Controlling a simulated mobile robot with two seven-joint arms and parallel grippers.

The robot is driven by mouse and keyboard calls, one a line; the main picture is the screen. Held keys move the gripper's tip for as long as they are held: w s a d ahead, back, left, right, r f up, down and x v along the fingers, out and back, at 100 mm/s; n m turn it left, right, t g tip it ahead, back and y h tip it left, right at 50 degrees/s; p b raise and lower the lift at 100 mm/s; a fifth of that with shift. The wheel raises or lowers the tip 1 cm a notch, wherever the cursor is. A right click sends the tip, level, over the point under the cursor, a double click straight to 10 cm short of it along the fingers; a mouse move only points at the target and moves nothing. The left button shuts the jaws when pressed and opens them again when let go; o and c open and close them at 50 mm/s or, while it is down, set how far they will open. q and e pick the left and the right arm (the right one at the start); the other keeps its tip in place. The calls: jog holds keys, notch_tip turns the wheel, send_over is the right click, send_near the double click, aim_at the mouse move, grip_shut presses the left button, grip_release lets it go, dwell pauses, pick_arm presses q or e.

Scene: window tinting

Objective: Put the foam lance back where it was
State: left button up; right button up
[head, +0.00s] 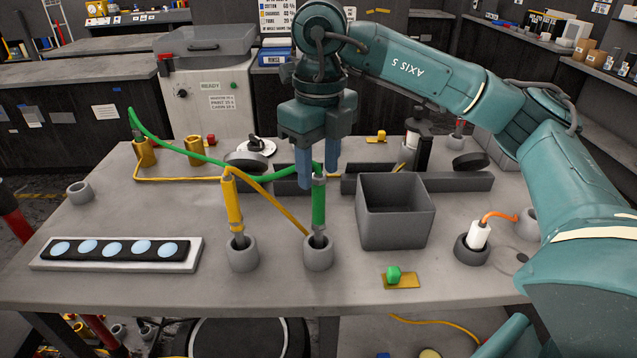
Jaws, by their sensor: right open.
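Two hose-fed lances stand upright in grey ring holders on the bench: a yellow lance (233,205) in the left holder (242,256) and a green lance (319,203) in the right holder (318,254). A white tool (478,235) with an orange lead leans in a dark round holder (471,252) at the right. No label shows which is the foam lance. My right gripper (318,177) points down with its blue fingers apart, at the green lance's top in the picture. I cannot tell whether it touches the lance. My left gripper is out of view.
A grey open bin (396,222) stands right of the green lance. A tray with pale blue discs (117,252) lies at the left. Brass cups (145,152) and hoses lie behind. A green button (394,274) sits at the front.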

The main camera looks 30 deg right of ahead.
notch_tip(320, 180, up, 8)
jog(key=shift+f+p, duration=0.25)
jog(key=shift+p, duration=0.35)
